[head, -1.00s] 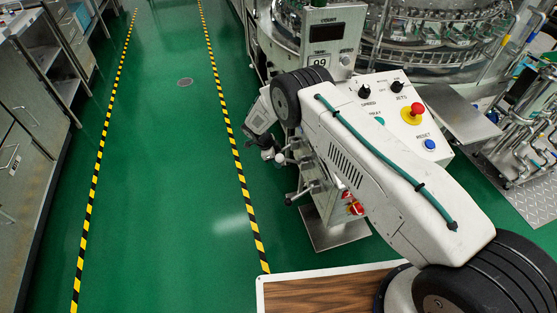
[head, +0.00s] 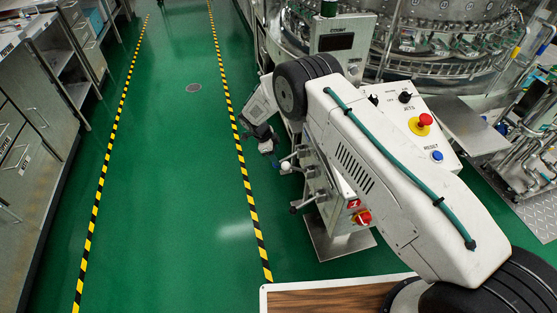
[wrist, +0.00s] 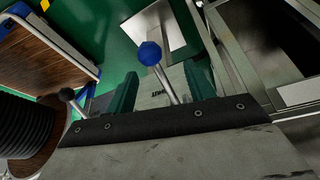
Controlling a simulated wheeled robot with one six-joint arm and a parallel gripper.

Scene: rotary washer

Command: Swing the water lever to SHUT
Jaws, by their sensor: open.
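In the wrist view a lever with a blue ball knob (wrist: 150,53) on a metal stem appears between my two green fingers. A second lever with a dark ball knob (wrist: 67,94) is to the left. Small lettering on a plate between the fingers is too small to read. My gripper (head: 264,141) is open and empty, at the left side of the machine's control box. It is just above the protruding levers, with a pale-knobbed lever (head: 286,166) nearest and a dark-knobbed one (head: 294,209) lower. I cannot tell how far the fingers are from the blue knob.
The control box (head: 441,130) carries a red stop button (head: 425,120) and a blue reset button (head: 437,156). The green floor (head: 190,180) to the left is clear. A wood-topped surface (head: 325,300) is in front.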

